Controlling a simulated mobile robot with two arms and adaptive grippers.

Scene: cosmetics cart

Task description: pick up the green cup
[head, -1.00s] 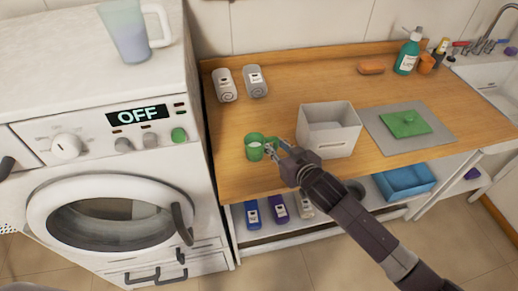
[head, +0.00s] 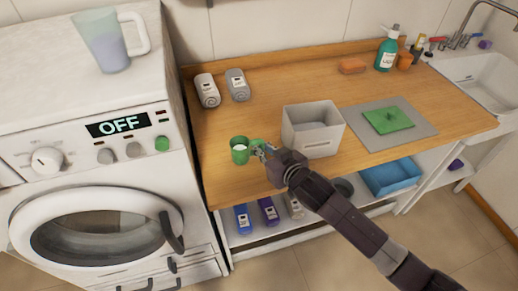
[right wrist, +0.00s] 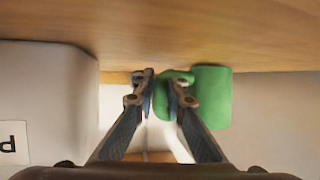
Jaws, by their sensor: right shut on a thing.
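The green cup (head: 239,153) stands upright near the front left of the wooden counter in the head view, its pale inside showing. Its handle points right, toward my right gripper (head: 259,151). The right gripper is shut on the handle. In the right wrist view, the fingers (right wrist: 161,84) are at the handle, with the cup's body (right wrist: 213,97) just right of them. I cannot tell whether the cup's base touches the counter. My left gripper is not in view.
A grey-white bin (head: 318,143) stands right of the cup. Two rolled towels (head: 207,91) lie behind it. A grey mat (head: 420,124) with a green cloth (head: 388,121) is farther right. The washing machine (head: 95,190) flanks the counter (head: 270,105) on the left.

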